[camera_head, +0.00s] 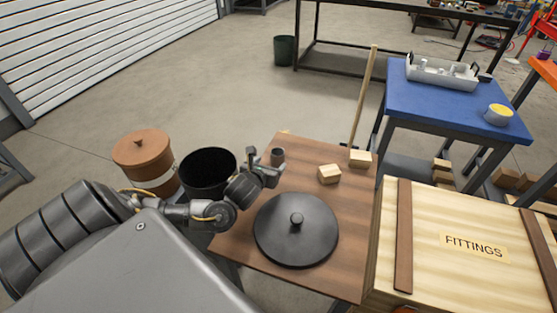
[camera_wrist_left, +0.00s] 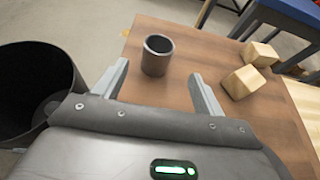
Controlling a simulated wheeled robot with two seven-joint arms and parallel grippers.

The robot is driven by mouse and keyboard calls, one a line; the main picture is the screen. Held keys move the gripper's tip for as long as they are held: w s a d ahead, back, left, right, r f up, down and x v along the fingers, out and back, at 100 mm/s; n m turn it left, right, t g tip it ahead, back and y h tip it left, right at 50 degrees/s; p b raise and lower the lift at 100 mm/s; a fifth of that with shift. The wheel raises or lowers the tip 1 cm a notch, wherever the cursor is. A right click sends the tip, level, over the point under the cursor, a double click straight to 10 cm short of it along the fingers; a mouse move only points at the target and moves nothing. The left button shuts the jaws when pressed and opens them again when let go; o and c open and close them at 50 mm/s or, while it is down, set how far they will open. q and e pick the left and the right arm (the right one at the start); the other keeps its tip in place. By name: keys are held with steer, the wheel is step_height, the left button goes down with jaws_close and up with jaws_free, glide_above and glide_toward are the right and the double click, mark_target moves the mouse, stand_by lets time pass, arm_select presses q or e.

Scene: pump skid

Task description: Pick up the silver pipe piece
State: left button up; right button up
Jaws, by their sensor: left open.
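The silver pipe piece (camera_head: 277,156) is a short, hollow grey cylinder standing upright near the far left part of the brown wooden table (camera_head: 255,249). In the left wrist view the pipe piece (camera_wrist_left: 157,55) lies ahead of my left gripper, between the lines of its two fingers. My left gripper (camera_head: 267,167) is open and empty; its fingers (camera_wrist_left: 160,84) are spread on either side in the wrist view. The pipe piece appears just beyond the fingertips, and I cannot tell the exact gap. My right gripper is not in view.
Two wooden blocks (camera_head: 329,174) (camera_head: 360,158) and a round black lid (camera_head: 296,230) sit on the table. A black bucket (camera_head: 208,172) and a brown lidded pot (camera_head: 143,158) stand left of it. A crate marked FITTINGS (camera_head: 473,246) is at the right.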

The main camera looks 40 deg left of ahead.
mark_target(275, 158)
arm_select(q)
steer(key=shift+x, duration=0.8)
steer(key=shift+w+a+f, duration=0.15)
steer(key=shift+w, duration=0.15)
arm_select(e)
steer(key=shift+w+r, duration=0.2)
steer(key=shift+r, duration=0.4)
arm_select(q)
steer(key=b+x, duration=0.1)
steer(key=x, duration=0.4)
steer(key=shift+a, duration=0.15)
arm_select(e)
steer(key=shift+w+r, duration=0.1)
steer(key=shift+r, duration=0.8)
arm_select(q)
steer(key=c, duration=1.1)
